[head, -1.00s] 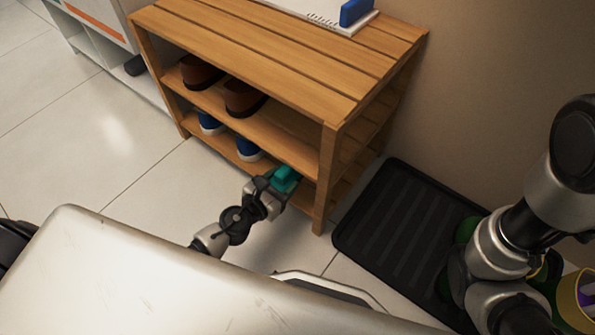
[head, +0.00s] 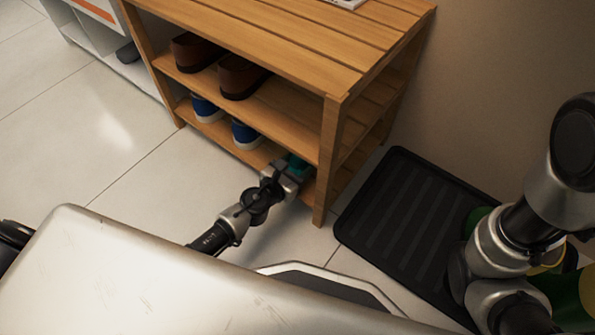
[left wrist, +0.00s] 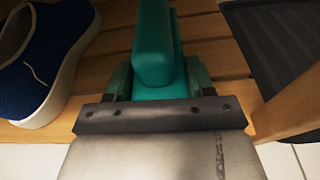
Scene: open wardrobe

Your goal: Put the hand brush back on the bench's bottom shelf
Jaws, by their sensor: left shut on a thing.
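The hand brush is teal. In the left wrist view its body (left wrist: 155,50) runs forward from between my gripper's fingers, over the slats of the bottom shelf (left wrist: 110,45). In the head view only a bit of the brush (head: 298,166) shows at the right end of the wooden bench (head: 330,130), under the middle shelf. My left gripper (head: 290,172) is shut on it at the front edge of the bottom shelf (head: 235,150). I cannot tell whether the brush touches the slats. My right gripper is not in view.
Blue shoes (head: 245,134) stand on the bottom shelf left of the brush; one (left wrist: 40,60) is close in the wrist view. Brown shoes (head: 240,82) are on the shelf above. The bench's front right leg (head: 325,190) is just right of my gripper. A black mat (head: 405,215) lies to the right.

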